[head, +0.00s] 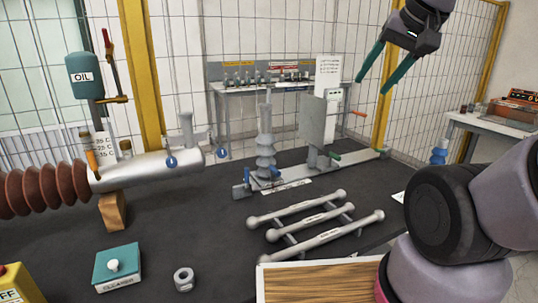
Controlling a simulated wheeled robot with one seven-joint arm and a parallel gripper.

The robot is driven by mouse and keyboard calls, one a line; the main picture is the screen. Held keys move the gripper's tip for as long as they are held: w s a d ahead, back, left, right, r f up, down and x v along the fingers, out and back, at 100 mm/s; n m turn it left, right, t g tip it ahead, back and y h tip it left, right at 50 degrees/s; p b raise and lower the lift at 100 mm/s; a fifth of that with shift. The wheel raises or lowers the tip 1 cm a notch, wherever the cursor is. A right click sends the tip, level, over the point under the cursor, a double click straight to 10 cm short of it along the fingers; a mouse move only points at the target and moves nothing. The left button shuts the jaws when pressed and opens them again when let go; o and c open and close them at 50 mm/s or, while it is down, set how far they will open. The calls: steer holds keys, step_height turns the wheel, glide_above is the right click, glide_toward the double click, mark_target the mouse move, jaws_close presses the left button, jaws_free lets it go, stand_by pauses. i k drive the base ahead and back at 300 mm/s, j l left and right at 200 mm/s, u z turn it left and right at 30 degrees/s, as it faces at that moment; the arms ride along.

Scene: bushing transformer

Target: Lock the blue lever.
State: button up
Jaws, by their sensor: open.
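A grey ribbed insulator (265,140) stands upright in a low fixture on the dark table. Small blue levers show on this fixture, one at its left side (247,177) and one at its right side (275,166). Both look roughly upright, but they are too small to tell whether either is locked. My gripper (371,86) is at the upper right, high above the table and apart from the fixture. Its two green fingers are spread and nothing is between them.
A grey upright plate (317,120) with green and red handles stands right of the insulator. Grey rods (315,219) lie on a rack in front. The bushing's silver cylinder (150,171), with blue tags, lies left. A cleaner box (118,265) and metal ring (184,278) are near the front.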

mark_target(247, 188)
steer(key=l+u, duration=0.6)
steer(key=u, duration=0.15)
steer(key=i, duration=0.05)
